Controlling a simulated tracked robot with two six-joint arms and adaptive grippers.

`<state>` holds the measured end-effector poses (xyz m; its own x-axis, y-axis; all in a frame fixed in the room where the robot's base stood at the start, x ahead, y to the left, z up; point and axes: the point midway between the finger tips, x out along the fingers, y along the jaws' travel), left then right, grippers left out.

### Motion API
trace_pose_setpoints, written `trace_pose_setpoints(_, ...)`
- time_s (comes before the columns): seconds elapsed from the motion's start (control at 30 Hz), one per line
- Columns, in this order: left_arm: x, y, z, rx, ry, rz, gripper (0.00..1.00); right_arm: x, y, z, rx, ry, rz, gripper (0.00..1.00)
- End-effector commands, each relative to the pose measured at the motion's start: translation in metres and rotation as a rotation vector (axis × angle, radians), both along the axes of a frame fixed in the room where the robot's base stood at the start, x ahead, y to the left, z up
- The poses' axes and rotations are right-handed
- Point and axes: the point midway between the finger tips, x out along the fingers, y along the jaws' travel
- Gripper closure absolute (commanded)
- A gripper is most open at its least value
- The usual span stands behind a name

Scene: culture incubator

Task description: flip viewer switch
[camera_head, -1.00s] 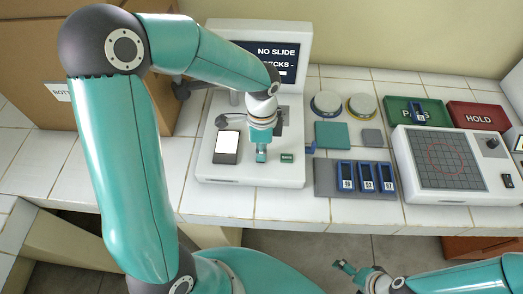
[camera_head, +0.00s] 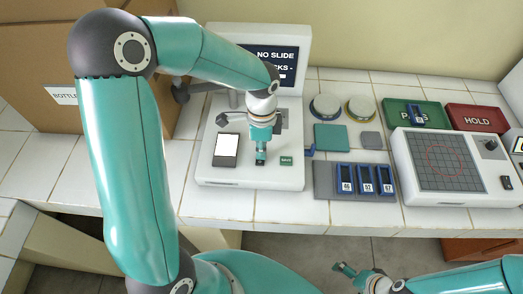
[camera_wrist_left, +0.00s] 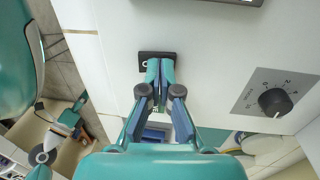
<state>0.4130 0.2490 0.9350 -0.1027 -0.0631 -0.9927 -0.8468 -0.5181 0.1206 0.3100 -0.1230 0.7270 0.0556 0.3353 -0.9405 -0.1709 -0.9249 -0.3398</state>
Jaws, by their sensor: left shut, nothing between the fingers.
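The viewer is a white device (camera_head: 210,172) with an upright screen (camera_head: 275,58) whose readable text includes "NO SLIDE". Its small black rocker switch, marked "O", shows in the left wrist view (camera_wrist_left: 146,58). My left gripper (camera_head: 260,160) is above the viewer's front base, pointing down. In the left wrist view its fingers (camera_wrist_left: 161,68) are shut and empty, with their tips over the switch and covering part of it. I cannot tell whether they touch it. My right gripper (camera_head: 345,268) is low in front of the counter, and its fingers are too small to read.
A grey dial plate with a black knob (camera_wrist_left: 275,102) lies behind the switch. A green SAVE button (camera_head: 286,161) is just right of the left gripper. A grey rack (camera_head: 322,180) with blue slide holders and another white device (camera_head: 405,165) stand further right.

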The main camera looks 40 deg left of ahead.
Motion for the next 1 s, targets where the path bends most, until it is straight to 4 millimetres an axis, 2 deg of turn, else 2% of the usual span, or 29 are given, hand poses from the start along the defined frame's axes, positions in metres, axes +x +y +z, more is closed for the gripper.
trace_pose_setpoints(0.27, 0.001, 0.001, 0.009, 0.001, -0.003, 0.000, 1.00, 0.000, 0.000, 0.001, 0.000, 0.000, 0.000, 0.00)
trace_pose_setpoints(0.37, 0.003, 0.002, 0.022, 0.001, -0.005, 0.000, 1.00, 0.000, 0.000, 0.001, 0.000, 0.000, 0.000, 0.00)
trace_pose_setpoints(0.7, 0.010, 0.006, 0.088, 0.000, -0.006, 0.001, 1.00, 0.000, 0.000, 0.001, 0.000, 0.000, 0.000, 0.00)
trace_pose_setpoints(0.83, 0.012, 0.007, 0.106, 0.001, -0.003, 0.001, 1.00, 0.000, 0.000, 0.001, 0.000, 0.000, 0.000, 0.00)
trace_pose_setpoints(1.0, 0.012, 0.008, 0.118, 0.000, -0.001, 0.001, 1.00, 0.000, 0.000, 0.001, 0.000, 0.000, 0.000, 0.00)
